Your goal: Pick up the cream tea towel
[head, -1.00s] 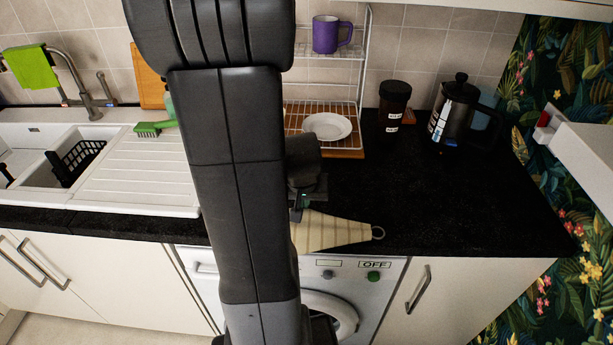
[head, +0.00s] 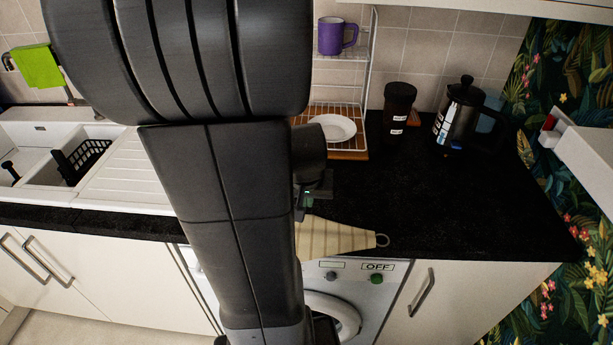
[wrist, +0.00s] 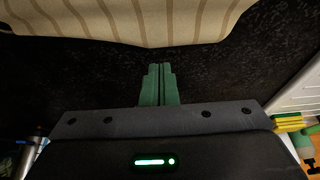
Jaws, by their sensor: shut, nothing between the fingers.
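The cream tea towel (head: 335,238) has darker stripes and a ring at its right end. It lies at the front edge of the black worktop, above the washing machine, and its left part is hidden behind my arm in the head view. In the wrist view the towel (wrist: 130,18) spans the top of the picture. My gripper (wrist: 159,68) has its green fingers together with nothing between them. The fingertips are short of the towel's edge in that view, with dark worktop showing between. In the head view my gripper (head: 304,206) is mostly hidden, just by the towel's upper left side.
A wire rack (head: 368,80) with a white plate (head: 333,128) and purple mug (head: 336,36) stands behind. A dark jar (head: 398,115) and a cafetière (head: 458,115) are at the back right. The sink (head: 110,180) is left. The worktop (head: 440,205) right of the towel is clear.

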